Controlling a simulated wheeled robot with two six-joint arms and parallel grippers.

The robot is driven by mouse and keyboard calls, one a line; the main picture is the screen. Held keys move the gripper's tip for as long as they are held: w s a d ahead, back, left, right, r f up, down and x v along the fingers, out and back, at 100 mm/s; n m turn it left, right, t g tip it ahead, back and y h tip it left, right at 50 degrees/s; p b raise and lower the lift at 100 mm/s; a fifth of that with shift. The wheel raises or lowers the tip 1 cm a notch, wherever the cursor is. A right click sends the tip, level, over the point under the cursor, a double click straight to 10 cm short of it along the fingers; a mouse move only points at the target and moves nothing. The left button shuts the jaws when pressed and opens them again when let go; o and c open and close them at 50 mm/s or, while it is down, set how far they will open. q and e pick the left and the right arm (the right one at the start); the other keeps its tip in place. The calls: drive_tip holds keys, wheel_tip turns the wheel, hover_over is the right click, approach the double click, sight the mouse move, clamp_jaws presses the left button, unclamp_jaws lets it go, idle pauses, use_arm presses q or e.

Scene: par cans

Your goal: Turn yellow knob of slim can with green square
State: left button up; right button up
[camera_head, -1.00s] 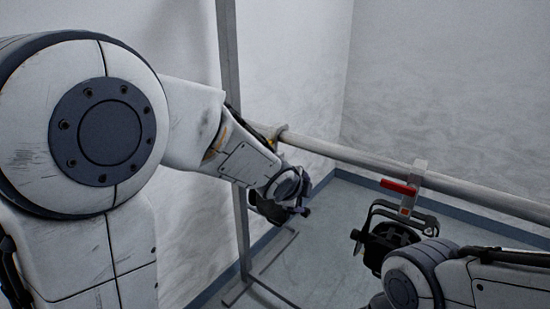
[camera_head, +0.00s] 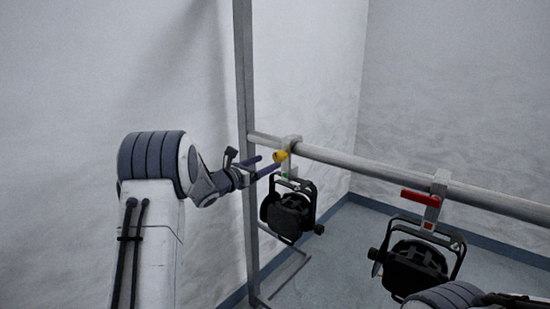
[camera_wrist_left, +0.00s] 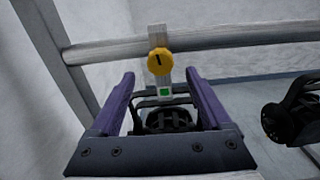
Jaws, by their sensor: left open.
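The yellow knob (camera_head: 280,156) is on the clamp of a black can (camera_head: 288,213) that hangs from the pipe. A small green square (camera_head: 284,176) is on the clamp below the knob. In the left wrist view the round yellow knob (camera_wrist_left: 160,61) carries a dark mark and sits above the green square (camera_wrist_left: 165,92). My left gripper (camera_head: 266,165) is open, its purple fingers pointing at the clamp. In the wrist view its fingers (camera_wrist_left: 158,78) stand apart on either side of the clamp, with the knob just beyond their tips. My right gripper is out of view.
The grey pipe (camera_head: 390,170) runs across to the right from an upright post (camera_head: 245,100). A second black can (camera_head: 415,267) with a red handle (camera_head: 420,197) hangs to the right, near my right arm. White walls stand behind.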

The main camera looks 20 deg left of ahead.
sight(276, 158)
use_arm(q)
drive_tip(key=p+x, duration=0.1)
drive_tip(key=x, duration=0.4)
drive_tip(key=shift+w+d, duration=0.15)
drive_tip(key=shift+w, duration=0.1)
clamp_jaws()
